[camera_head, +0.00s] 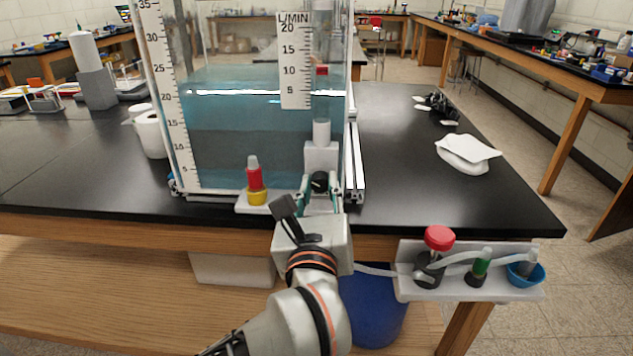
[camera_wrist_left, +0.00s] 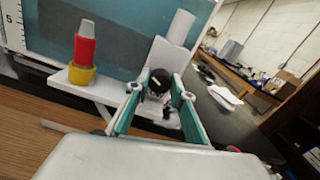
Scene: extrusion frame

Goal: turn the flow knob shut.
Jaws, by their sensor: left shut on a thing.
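The flow knob (camera_head: 319,179) is black and sits at the foot of the clear flow meter tube (camera_head: 322,100), on a white block (camera_head: 320,155). A scale (camera_head: 295,65) marked L/MIN stands beside the tube, with a red float (camera_head: 321,70) inside it. My left gripper (camera_head: 320,190) reaches up from the front with its teal-lined fingers on either side of the knob, shut on it. In the left wrist view the knob (camera_wrist_left: 158,80) shows a white mark on its face, between the fingertips (camera_wrist_left: 156,88). My right gripper is not in view.
A tank (camera_head: 235,130) of blue water stands behind. A red and yellow fitting (camera_head: 256,182) is left of the knob. A white rack (camera_head: 470,275) with a red-capped valve hangs on the table's front edge. The black tabletop (camera_head: 410,170) to the right is mostly clear.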

